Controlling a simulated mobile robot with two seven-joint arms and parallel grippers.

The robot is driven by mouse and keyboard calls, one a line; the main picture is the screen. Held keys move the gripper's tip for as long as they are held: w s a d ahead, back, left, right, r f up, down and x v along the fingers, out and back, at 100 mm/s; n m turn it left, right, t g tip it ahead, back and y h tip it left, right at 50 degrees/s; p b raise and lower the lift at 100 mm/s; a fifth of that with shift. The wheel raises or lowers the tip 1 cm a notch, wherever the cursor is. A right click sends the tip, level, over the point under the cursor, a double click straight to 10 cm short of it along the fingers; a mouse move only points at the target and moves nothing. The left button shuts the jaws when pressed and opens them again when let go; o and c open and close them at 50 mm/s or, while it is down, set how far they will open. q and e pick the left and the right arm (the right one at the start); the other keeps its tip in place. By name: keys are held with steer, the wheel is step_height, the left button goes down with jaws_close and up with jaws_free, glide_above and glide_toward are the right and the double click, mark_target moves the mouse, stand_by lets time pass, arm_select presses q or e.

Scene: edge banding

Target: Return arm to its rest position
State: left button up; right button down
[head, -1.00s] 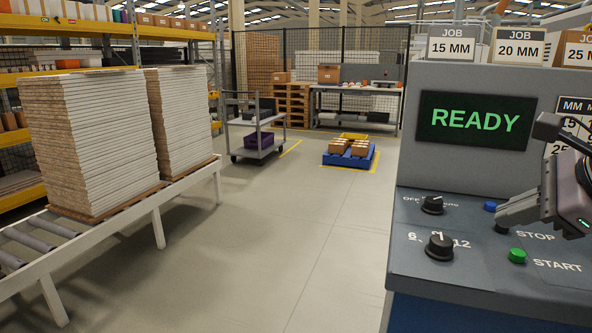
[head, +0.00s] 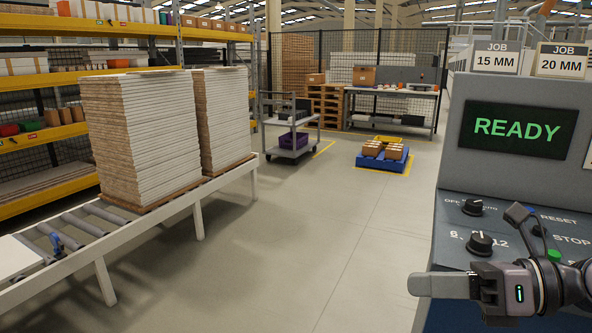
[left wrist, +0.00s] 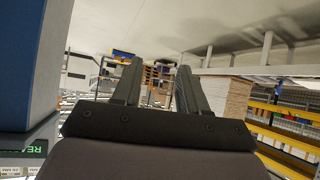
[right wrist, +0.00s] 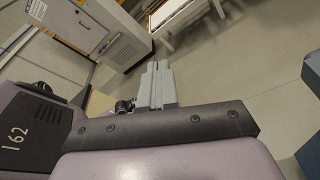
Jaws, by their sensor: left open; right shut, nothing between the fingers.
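My right gripper (head: 440,285) is low in front of the control panel (head: 468,245) at the right of the head view. Its fingers point left, are closed together, and hold nothing. In the right wrist view the closed fingers (right wrist: 155,88) point over bare floor and a machine's side. My left gripper (left wrist: 155,88) shows only in the left wrist view. Its two fingers stand apart with nothing between them. The panel's screen (head: 520,129) reads READY. The black lower knob (head: 480,243) and the green button (head: 553,255) are on the panel, the button partly hidden by my right arm.
A roller conveyor (head: 150,226) carries two tall stacks of boards (head: 140,135) on the left. A grey cart (head: 290,152) and a blue pallet (head: 383,162) with cartons stand farther back. The floor (head: 310,235) between conveyor and panel is clear.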

step_height(320, 180, down, 9)
steer(key=w+d+m+t+h+p, duration=0.1)
steer(key=w+m+t+h+p, duration=0.15)
steer(key=m+t, duration=1.45)
arm_select(q)
steer(key=r, duration=0.1)
steer(key=a+r+p, duration=0.1)
steer(key=shift+s+a+r, duration=0.1)
steer(key=shift+s+r, duration=0.2)
steer(key=shift+s, duration=0.1)
arm_select(e)
steer(key=s+f+m+g+h, duration=0.5)
steer(key=s+f+m+g, duration=0.1)
steer(key=f+m, duration=0.6)
steer(key=s+f+m+g+h, duration=0.4)
steer(key=s+f+m+g, duration=0.2)
steer(key=s+f+m, duration=0.3)
step_height(320, 180, down, 4)
steer(key=m, duration=0.3)
steer(key=shift+r+h, duration=0.25)
steer(key=shift+h, duration=0.1)
